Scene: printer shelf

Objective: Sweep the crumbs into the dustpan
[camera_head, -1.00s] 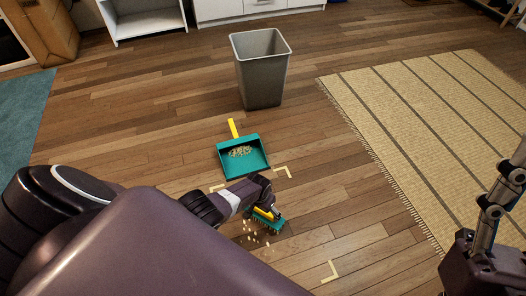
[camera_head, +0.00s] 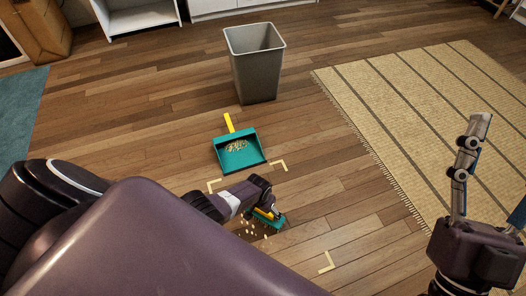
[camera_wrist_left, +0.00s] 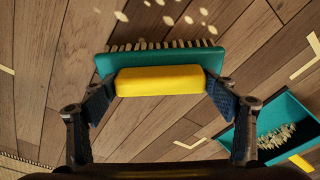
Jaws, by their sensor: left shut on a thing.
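My left gripper (camera_head: 266,207) is shut on the yellow handle of a teal brush (camera_head: 267,221), low over the floor. The brush also shows in the left wrist view (camera_wrist_left: 160,80), gripped between both fingers, pale bristles along its far edge. Loose pale crumbs (camera_head: 248,228) lie beside the brush bristles; several show in the left wrist view (camera_wrist_left: 165,18). The teal dustpan (camera_head: 222,161) with a yellow handle lies beyond the brush and holds a pile of crumbs (camera_head: 236,146). My right gripper (camera_head: 495,185) is at the right edge, empty, its fingers spread apart, one partly cut off.
A grey bin (camera_head: 256,70) stands behind the dustpan. A striped woven rug (camera_head: 420,120) lies at the right, a teal rug (camera_head: 20,110) at the left. Tan corner marks (camera_head: 327,262) lie on the wood floor.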

